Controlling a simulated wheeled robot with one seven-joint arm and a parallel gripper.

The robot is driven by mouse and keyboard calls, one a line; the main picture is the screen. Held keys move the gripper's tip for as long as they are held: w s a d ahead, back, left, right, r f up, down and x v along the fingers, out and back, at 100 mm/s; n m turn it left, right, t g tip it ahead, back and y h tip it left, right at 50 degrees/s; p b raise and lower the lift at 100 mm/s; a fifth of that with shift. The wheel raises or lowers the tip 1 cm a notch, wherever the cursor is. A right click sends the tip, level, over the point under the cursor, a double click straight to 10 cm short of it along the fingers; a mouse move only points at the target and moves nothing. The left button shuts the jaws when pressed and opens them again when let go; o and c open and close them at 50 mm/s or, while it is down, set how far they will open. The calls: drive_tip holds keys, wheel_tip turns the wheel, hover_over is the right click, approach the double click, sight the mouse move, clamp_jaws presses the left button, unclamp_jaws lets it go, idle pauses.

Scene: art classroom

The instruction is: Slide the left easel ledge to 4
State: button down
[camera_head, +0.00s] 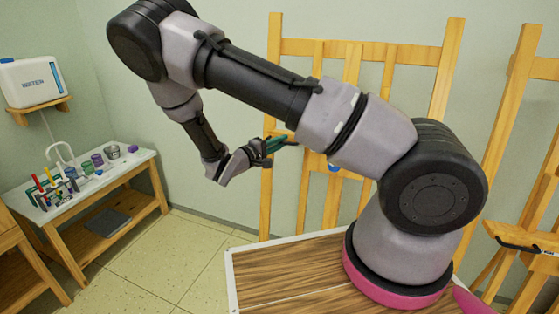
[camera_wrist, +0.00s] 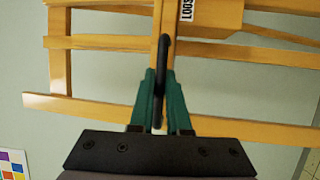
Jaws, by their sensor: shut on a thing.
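The left easel (camera_head: 273,60) is a light wooden frame against the wall, partly hidden by my arm. My gripper (camera_head: 272,146), with green fingers, is at its left upright. In the wrist view, my gripper (camera_wrist: 161,85) is shut on a thin black handle (camera_wrist: 165,50), which stands along a narrow wooden piece. A wooden part (camera_wrist: 215,14) beside it carries a white label, cut off at the edge, reading "LOOS". A small bit of the ledge (camera_head: 281,134) seems to show by my fingers; the rest is hidden. I can read no scale numbers.
A second easel (camera_head: 496,140) stands at the right, its ledge (camera_head: 530,238) bearing a black handle. At the left, a white-topped table (camera_head: 125,160) holds jars and brushes. A white box (camera_head: 32,80) sits on a wall shelf. The floor (camera_head: 190,255) between is clear.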

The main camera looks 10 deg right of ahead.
drive_tip(key=shift+w+d+r, duration=0.1)
drive_tip(key=shift+w+r, duration=0.15)
drive_tip(key=shift+r, duration=0.75)
drive_tip(key=c, duration=0.9)
unclamp_jaws()
drive_tip(key=shift+r, duration=0.15)
drive_tip(key=shift+s+a+f, duration=0.2)
drive_tip(key=shift+s+a, duration=0.1)
drive_tip(key=shift+a, duration=0.15)
drive_tip(key=v, duration=1)
drive_tip(key=shift+d, duration=0.1)
drive_tip(key=shift+d, duration=0.1)
